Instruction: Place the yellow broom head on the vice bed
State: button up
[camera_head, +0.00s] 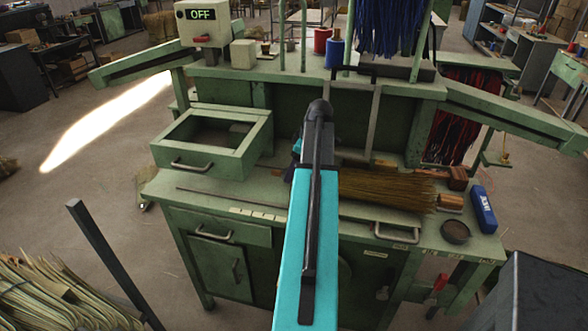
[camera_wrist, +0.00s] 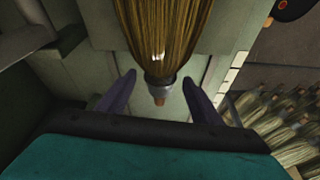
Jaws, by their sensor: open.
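A yellow-brown straw broom head (camera_head: 385,188) lies on its side on the green workbench, just right of my arm in the head view. In the wrist view the broom head (camera_wrist: 165,30) points toward my gripper, with its bound grey metal collar (camera_wrist: 160,88) end nearest. My gripper (camera_wrist: 160,78) is open, with one dark finger on each side of the collar. No clear contact shows. I cannot clearly pick out the vice bed.
An open, empty-looking drawer (camera_head: 232,150) stands left of my arm. A blue box (camera_head: 483,209) and a dark round dish (camera_head: 455,232) sit on the bench's right end. A control box (camera_head: 203,22) reads OFF. The left front benchtop is mostly clear, with a thin rod.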

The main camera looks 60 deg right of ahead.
jog(key=shift+r, duration=0.1)
jog(key=b+v, duration=0.2)
jog(key=v, duration=0.9)
jog(key=shift+s+r, duration=0.15)
jog(key=shift+r, duration=0.2)
dwell(0.7)
